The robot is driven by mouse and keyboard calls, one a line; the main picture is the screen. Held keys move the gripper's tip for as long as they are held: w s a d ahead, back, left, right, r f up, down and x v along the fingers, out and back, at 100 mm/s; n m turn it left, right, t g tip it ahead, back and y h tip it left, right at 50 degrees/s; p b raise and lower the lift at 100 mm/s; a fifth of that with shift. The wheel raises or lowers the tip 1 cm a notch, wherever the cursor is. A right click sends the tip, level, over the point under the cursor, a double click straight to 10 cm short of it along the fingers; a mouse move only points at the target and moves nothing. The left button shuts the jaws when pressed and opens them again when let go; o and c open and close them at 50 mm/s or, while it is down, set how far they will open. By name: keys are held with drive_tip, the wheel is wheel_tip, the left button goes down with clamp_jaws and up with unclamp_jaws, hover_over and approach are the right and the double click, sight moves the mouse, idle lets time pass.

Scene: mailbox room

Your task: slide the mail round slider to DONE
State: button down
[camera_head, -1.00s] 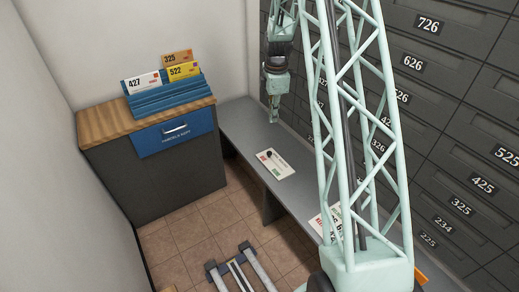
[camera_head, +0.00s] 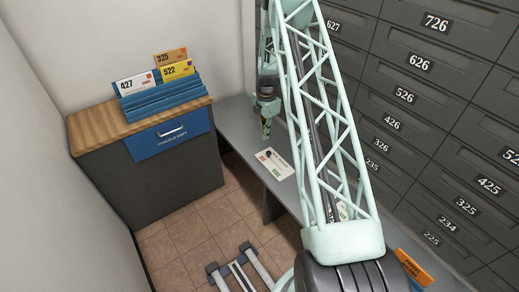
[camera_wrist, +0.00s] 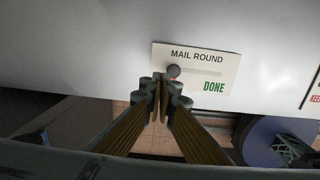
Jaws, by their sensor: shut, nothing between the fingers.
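The mail round slider is a white plate (camera_head: 278,168) on the grey bench, with a small dark round knob (camera_head: 268,154). In the wrist view the plate (camera_wrist: 225,62) reads MAIL ROUND, with DONE in green at its lower right. The knob (camera_wrist: 174,71) sits at the left end of a pale slot, with a bit of red just below it. My gripper (camera_head: 265,138) points down above the plate's far end. In the wrist view its shut, empty fingertips (camera_wrist: 160,82) are just below and left of the knob. I cannot tell whether they touch it.
A dark cabinet with a wooden top (camera_head: 90,122) stands at left, holding a blue sorter (camera_head: 160,102) with numbered envelopes. Grey numbered mailboxes (camera_head: 400,130) line the right wall. An orange sign (camera_head: 413,268) is at lower right. The bench around the plate looks clear.

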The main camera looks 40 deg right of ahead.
sight(269, 154)
drive_tip(key=shift+w+d+f, duration=0.15)
drive_tip(key=shift+w+f, duration=0.05)
drive_tip(key=shift+f, duration=0.5)
drive_tip(key=shift+f, duration=0.1)
drive_tip(key=shift+f+b, duration=1.5)
drive_tip(key=shift+f, duration=2.35)
drive_tip(key=shift+s, duration=0.15)
